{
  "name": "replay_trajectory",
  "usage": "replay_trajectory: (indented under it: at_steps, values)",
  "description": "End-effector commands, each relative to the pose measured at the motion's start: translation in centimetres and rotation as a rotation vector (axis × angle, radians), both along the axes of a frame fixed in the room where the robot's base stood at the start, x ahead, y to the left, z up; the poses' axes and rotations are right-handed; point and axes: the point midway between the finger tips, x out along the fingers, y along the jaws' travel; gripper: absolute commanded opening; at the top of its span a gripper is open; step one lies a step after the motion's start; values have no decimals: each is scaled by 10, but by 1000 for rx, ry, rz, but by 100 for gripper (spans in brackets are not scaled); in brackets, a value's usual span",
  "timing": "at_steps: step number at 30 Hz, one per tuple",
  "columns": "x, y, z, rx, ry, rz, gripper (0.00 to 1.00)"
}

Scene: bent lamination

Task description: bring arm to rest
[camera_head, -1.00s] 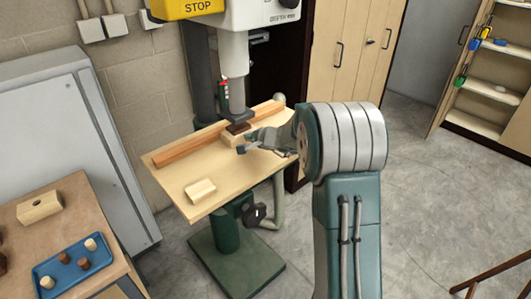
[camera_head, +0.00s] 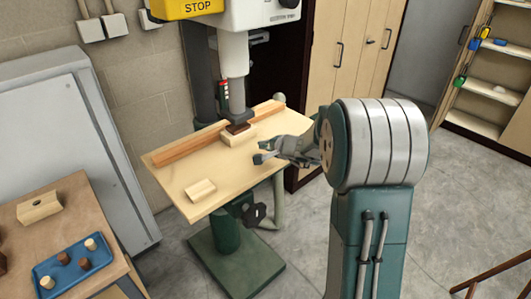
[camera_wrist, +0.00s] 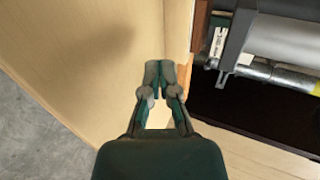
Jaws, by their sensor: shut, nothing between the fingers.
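My gripper (camera_head: 262,158) is at the right side of the drill press table (camera_head: 178,184), in front of the press and apart from the wooden blocks. In the wrist view my gripper (camera_wrist: 160,72) has its fingertips together with nothing between them. A pale wooden block (camera_head: 238,137) with a dark piece (camera_head: 236,128) on top sits under the press spindle (camera_head: 237,98). My arm (camera_head: 375,145) stands at the right and reaches left toward the table.
A wooden fence (camera_head: 190,145) crosses the table, and another block (camera_head: 200,190) lies near its front edge. A blue tray (camera_head: 98,264) with several small pegs and a drilled block (camera_head: 40,207) are on a bench at lower left. Cabinets (camera_head: 350,80) stand behind.

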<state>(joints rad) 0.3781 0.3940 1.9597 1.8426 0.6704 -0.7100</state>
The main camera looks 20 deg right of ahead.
Motion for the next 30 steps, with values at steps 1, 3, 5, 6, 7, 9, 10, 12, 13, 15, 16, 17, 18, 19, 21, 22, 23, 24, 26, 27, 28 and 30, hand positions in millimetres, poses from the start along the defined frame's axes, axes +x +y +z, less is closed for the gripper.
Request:
replay_trajectory:
  at_steps: [1, 3, 5, 6, 7, 9, 10, 12, 13, 15, 16, 17, 18, 19, 21, 22, 23, 24, 26, 27, 28, 30]
  values:
    - [-5, -2, 1, 0, 0, -2, 0]
    - [-10, -4, 1, 0, 0, -2, 0]
    - [-14, -5, 2, 0, 1, -1, 0]
    - [-16, -6, 2, -1, 1, -1, 0]
    - [-17, -6, 2, -1, 1, -1, 0]
    - [-18, -7, 2, 0, 1, 0, 0]
    - [-18, -7, 2, 0, 1, 0, 0]
    - [-18, -7, 2, -1, 1, 0, 0]
    - [-18, -7, 2, 0, 1, 0, 0]
    - [-18, -7, 2, 0, 1, 0, 0]
    - [-18, -7, 2, 0, 1, 0, 0]
    - [-18, -7, 2, 0, 1, 0, 0]
    - [-18, -7, 2, 0, 1, 0, 0]
    - [-18, -7, 2, 0, 1, 0, 0]
    - [-18, -5, 3, -3, 0, 5, 0]
    - [-20, -2, 5, -7, 0, 13, 0]
    - [-22, 2, 8, -13, -1, 27, 0]
    - [-26, 10, 15, -27, -2, 56, 0]
    - [-37, 27, 27, -58, -1, 116, 0]
    - [-47, 41, 36, -86, 3, 165, 0]
    - [-56, 52, 42, -108, 6, 205, 0]
    - [-79, 76, 55, -165, 18, 298, 0]
